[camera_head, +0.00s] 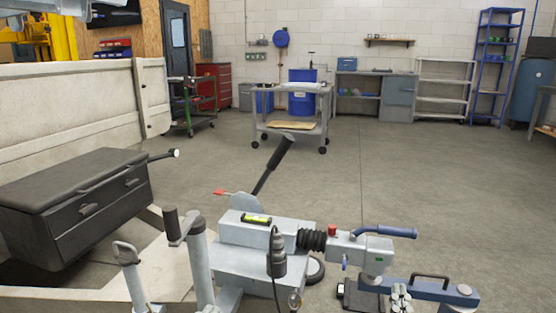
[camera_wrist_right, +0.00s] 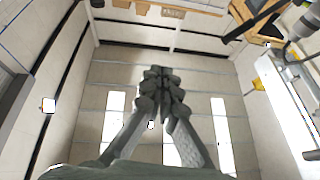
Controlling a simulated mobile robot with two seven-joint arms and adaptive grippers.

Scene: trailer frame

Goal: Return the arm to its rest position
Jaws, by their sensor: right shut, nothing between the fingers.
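My right gripper (camera_head: 400,293) shows at the bottom edge of the head view, upright and in front of the blue bar with the black handle (camera_head: 462,290). In the right wrist view its fingers (camera_wrist_right: 166,76) are together, with nothing between them, against the ceiling and light panels. The forearm is cut off by the frame, so the arm's whole pose is hidden. My left gripper is not in view. The trailer's grey drawbar (camera_head: 250,233) carries a coupling with a blue handle (camera_head: 388,231) behind and left of my right gripper.
A black drawer box (camera_head: 75,200) sits on the trailer frame at left, beside the white trailer side (camera_head: 70,105). A jockey-wheel post (camera_head: 200,265) stands in front. A cart (camera_head: 290,126) stands farther back. The concrete floor at right is clear.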

